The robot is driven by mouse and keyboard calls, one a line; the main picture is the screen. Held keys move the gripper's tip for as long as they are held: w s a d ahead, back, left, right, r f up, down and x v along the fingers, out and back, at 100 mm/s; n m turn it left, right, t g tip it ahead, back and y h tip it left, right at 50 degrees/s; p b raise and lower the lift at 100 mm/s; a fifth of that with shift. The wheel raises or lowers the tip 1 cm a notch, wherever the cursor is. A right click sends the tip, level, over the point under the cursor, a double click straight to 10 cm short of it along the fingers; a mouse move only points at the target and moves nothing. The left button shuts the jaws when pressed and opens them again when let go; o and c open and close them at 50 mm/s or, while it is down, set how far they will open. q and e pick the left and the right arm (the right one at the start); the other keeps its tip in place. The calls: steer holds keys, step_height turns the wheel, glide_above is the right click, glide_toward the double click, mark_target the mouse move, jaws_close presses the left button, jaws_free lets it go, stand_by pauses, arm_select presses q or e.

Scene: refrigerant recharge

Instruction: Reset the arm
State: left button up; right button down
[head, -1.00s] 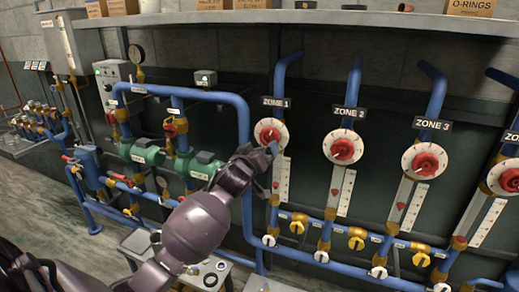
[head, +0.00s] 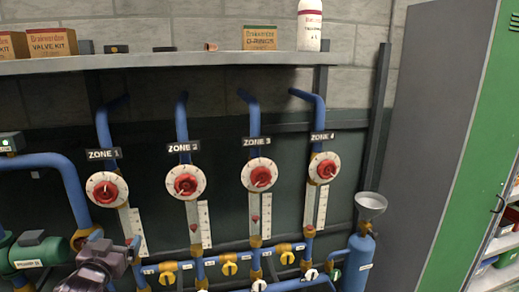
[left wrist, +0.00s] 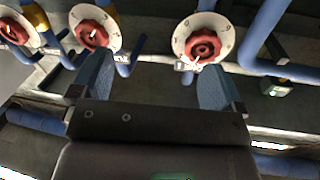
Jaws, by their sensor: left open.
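My left gripper (head: 128,250) is at the lower left of the head view, below the Zone 1 dial (head: 107,189) and in front of the blue pipes. Its two fingers stand apart with nothing between them in the left wrist view (left wrist: 152,75). A red-knobbed white dial (left wrist: 203,38) shows beyond the fingers there, apart from them. The Zone 2 dial (head: 186,182), Zone 3 dial (head: 260,174) and Zone 4 dial (head: 324,167) stand in a row to the right. My right gripper is out of view.
A grey shelf (head: 200,60) with boxes and a white bottle (head: 310,25) runs above the dials. Yellow valves (head: 229,264) sit on the low pipe. A blue cylinder with a funnel (head: 358,255) stands right of the pipes, beside a grey and green cabinet (head: 425,150).

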arm_select(q)
steer(key=s+d+f+g+b, duration=0.1)
steer(key=s+d+f+g, duration=0.2)
steer(key=s+f, duration=1.1)
steer(key=s+d+f+g+h+b, duration=0.1)
steer(key=s+d+f+g, duration=0.2)
steer(key=s+f, duration=1.1)
steer(key=shift+s+d, duration=0.2)
steer(key=shift+d, duration=0.65)
